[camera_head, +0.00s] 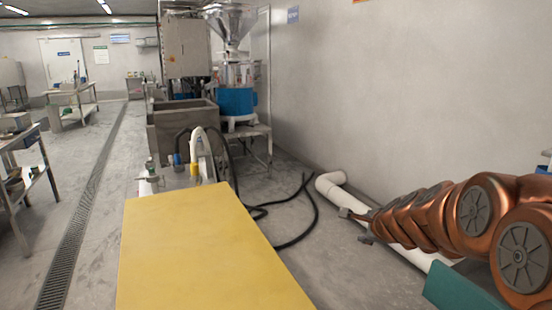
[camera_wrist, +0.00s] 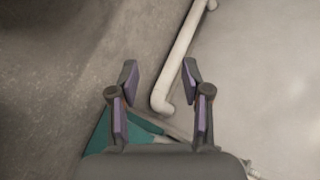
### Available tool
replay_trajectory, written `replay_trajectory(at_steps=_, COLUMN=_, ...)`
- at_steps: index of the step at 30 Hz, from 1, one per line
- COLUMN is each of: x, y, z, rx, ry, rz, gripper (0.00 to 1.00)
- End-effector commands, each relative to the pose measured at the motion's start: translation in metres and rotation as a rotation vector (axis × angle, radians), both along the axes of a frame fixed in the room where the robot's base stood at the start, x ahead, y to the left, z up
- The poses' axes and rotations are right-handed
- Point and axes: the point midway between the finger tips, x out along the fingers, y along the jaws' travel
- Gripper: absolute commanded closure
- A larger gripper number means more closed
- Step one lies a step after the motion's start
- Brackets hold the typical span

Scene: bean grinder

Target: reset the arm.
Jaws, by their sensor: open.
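My copper-coloured arm reaches in from the right edge of the head view, beside the wall and above the floor. My gripper (camera_head: 356,224) shows small at the arm's far end, close to a white pipe (camera_head: 330,183) in that picture. In the wrist view my gripper (camera_wrist: 159,76) has its two dark, purple-padded fingers spread wide, with nothing between them. The white pipe (camera_wrist: 180,62) also shows there, beyond the fingers along the foot of the wall; it is not held.
A yellow flat surface (camera_head: 195,255) fills the lower middle. Behind it stand a grey metal basin (camera_head: 180,135) and a blue grinder (camera_head: 236,101). Black hoses (camera_head: 310,215) lie on the floor. The wall (camera_head: 400,80) is close on the right. A drain grate (camera_head: 80,215) crosses open floor at left.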

Motion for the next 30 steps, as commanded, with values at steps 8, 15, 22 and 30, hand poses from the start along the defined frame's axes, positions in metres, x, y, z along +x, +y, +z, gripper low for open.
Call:
replay_trajectory(at_steps=8, x=-0.127, y=0.099, z=-0.061, rx=-0.322, ry=0.246, rz=0.678, gripper=0.52)
replay_trajectory(at_steps=15, x=-0.260, y=0.114, z=-0.108, rx=-0.540, ry=0.462, rz=1.209, gripper=0.52)
replay_trajectory(at_steps=22, x=-0.345, y=0.096, z=-0.127, rx=-0.634, ry=0.615, rz=1.531, gripper=0.52)
replay_trajectory(at_steps=30, x=-0.416, y=0.068, z=-0.136, rx=-0.670, ry=0.753, rz=1.786, gripper=0.52)
